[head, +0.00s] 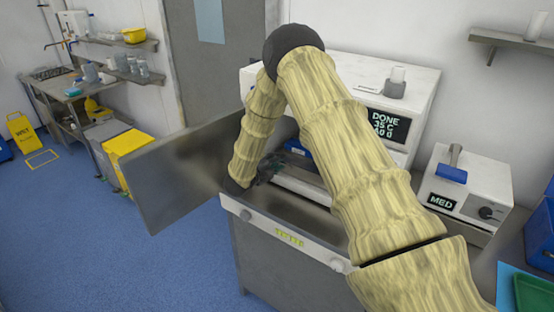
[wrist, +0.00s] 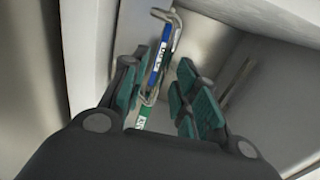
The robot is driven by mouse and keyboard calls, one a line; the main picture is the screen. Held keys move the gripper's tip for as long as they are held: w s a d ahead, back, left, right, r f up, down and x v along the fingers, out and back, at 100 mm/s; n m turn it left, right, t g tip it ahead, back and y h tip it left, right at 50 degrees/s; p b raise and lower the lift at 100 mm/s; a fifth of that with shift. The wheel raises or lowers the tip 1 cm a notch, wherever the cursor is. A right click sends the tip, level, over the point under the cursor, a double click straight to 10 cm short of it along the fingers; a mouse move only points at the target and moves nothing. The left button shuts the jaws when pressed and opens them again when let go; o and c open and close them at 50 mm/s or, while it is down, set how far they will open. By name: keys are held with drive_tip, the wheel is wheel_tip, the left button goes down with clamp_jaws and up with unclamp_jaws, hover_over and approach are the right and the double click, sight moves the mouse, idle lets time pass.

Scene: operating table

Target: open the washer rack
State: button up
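The washer (head: 415,85) is a white box with a dark screen that reads DONE, above a grey metal body. Its grey metal door (head: 180,175) stands open to the left. My arm reaches down into the opening, and my gripper (head: 268,168) is partly hidden there. In the wrist view my gripper (wrist: 165,78) is open, with green pads on both sides. A thin metal rack part with blue and green labels (wrist: 157,62) shows between the fingers, nearer the left one. I cannot tell whether they touch. Most of the rack is hidden in the head view.
A white front panel (head: 285,232) with a yellow label edges the opening. A smaller white device (head: 465,190) marked MED stands at the right, near a green tray (head: 535,293). A yellow-topped bin (head: 125,150) is behind the door.

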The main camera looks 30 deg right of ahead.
drive_tip(key=shift+w+d, duration=0.15)
drive_tip(key=shift+d, duration=0.1)
clamp_jaws()
drive_tip(key=shift+a+f, duration=0.15)
drive_tip(key=f+b+v, duration=0.2)
drive_tip(key=b+v, duration=0.2)
drive_tip(key=v, duration=0.6)
drive_tip(key=f+b+v, duration=0.2)
drive_tip(key=b+v, duration=0.2)
drive_tip(key=v, duration=0.6)
drive_tip(key=s+a+f+b+v, duration=0.1)
drive_tip(key=b+v, duration=0.3)
drive_tip(key=v, duration=0.6)
drive_tip(key=shift+f, duration=0.65)
drive_tip(key=shift+a, duration=0.1)
